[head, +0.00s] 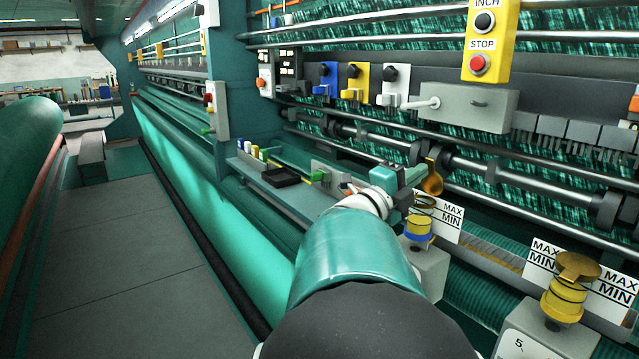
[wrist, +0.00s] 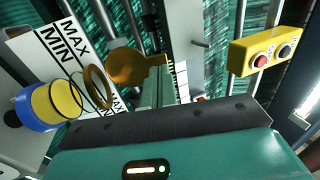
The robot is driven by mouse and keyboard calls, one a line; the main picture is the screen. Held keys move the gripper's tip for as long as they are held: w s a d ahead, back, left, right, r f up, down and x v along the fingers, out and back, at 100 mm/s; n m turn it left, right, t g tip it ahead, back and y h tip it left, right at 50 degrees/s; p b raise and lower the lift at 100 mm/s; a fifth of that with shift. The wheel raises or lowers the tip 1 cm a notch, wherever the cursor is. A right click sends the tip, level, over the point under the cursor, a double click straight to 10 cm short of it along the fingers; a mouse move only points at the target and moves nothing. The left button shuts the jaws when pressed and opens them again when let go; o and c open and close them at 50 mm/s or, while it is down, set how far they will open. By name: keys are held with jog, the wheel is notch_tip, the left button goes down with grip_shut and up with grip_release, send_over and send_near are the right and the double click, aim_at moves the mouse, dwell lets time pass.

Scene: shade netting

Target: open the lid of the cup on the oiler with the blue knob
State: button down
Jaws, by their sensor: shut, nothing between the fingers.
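The oiler with the blue knob (head: 418,238) stands on a grey block right of my forearm in the head view. Its cup has yellow contents and an open brass rim (head: 424,201). Its brass lid (head: 432,178) is swung up, tilted on edge above the rim. In the wrist view the blue knob (wrist: 38,122) is at the left, with the rim (wrist: 97,87) and the raised lid (wrist: 133,66) near the middle. My gripper (head: 416,174) is shut and empty, its fingertips (wrist: 158,82) right beside the lid. I cannot tell whether they touch it.
A second oiler (head: 565,298) with its brass lid down stands at the lower right. MAX/MIN cards (head: 446,218) stand behind the cups. Metal rails run close above. A yellow INCH/STOP box (head: 490,38) hangs at the upper right. The walkway (head: 120,240) at left is clear.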

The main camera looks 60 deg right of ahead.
aim_at(429, 162)
jog(key=shift+s+d+r, duration=0.2)
jog(key=shift+d, duration=0.45)
jog(key=shift+s+d+r, duration=0.35)
jog(key=shift+d+r, duration=0.3)
jog(key=shift+d, duration=0.2)
